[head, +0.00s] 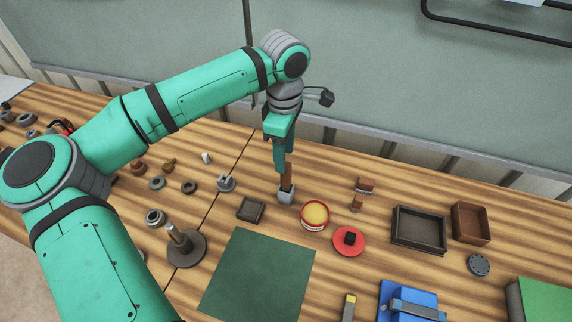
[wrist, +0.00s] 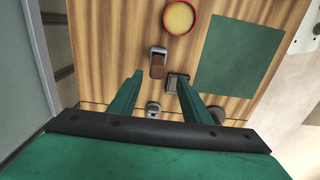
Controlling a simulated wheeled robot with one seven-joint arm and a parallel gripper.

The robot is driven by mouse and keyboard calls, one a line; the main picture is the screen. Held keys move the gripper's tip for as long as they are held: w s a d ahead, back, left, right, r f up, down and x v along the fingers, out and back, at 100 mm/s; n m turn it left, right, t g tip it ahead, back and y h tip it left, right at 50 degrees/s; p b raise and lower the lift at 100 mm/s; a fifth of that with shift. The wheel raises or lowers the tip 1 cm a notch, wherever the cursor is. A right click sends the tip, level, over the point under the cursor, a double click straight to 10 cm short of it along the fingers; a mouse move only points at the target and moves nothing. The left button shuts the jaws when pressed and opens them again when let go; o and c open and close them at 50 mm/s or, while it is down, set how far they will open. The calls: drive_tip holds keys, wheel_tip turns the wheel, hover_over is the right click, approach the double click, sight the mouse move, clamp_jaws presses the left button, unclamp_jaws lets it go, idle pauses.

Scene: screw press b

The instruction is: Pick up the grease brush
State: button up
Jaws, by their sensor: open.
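What looks like the grease brush (head: 287,182) is a brown handle standing up from a small grey holder (head: 286,196), left of the yellow grease tin. In the wrist view the brown handle (wrist: 157,70) shows near the fingertips, with the grey holder partly visible behind it. My gripper (head: 284,166) is open and points down over the handle. In the wrist view its two green fingers (wrist: 159,78) are apart, with the handle top near the gap between the tips. I cannot tell whether a finger touches it. The bristles are hidden.
A grease tin (head: 315,214) with a red rim stands close right of the holder. A small dark tray (head: 251,209) is close on the left. A red disc (head: 349,241) with a black knob lies further right. The green mat (head: 258,275) is bare.

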sight(286, 177)
drive_tip(key=shift+w+f, duration=0.15)
drive_tip(key=shift+f, duration=0.1)
drive_tip(key=f, duration=0.5)
drive_tip(key=shift+w+f, duration=0.25)
drive_tip(key=shift+f, duration=0.05)
drive_tip(key=shift+s+d+f, duration=0.1)
drive_tip(key=shift+d+f, duration=0.05)
drive_tip(key=shift+f, duration=1.05)
drive_tip(key=shift+s+d+f, duration=0.1)
drive_tip(key=shift+d+f, duration=0.05)
drive_tip(key=shift+f, duration=1)
drive_tip(key=shift+a, duration=0.1)
drive_tip(key=shift+c, duration=0.6)
clamp_jaws()
